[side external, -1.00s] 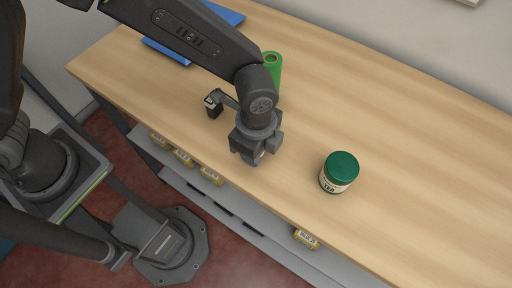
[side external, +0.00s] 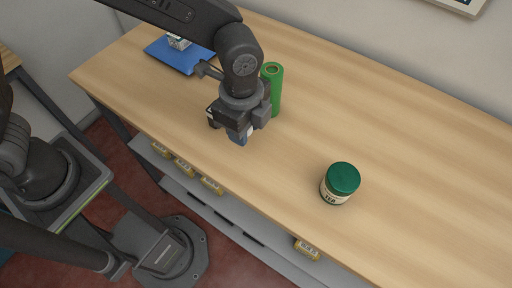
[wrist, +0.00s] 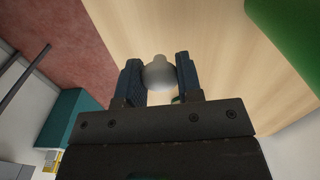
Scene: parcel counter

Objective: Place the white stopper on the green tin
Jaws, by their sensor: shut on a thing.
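My gripper (side external: 240,138) is shut on the white stopper, above the counter near its front edge. In the wrist view the pale, rounded stopper (wrist: 159,73) sits between the two fingertips of my gripper (wrist: 159,78). In the side view the stopper is mostly hidden by the fingers. The green tin (side external: 341,183) stands upright on the counter, to the right of my gripper and apart from it. It has a dark green lid and a pale label.
A tall green cylinder (side external: 273,90) stands just behind and right of my gripper, and shows large in the wrist view (wrist: 288,35). A blue mat (side external: 165,53) with a small box (side external: 178,42) lies at the back left. The counter (side external: 430,170) is clear around the tin.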

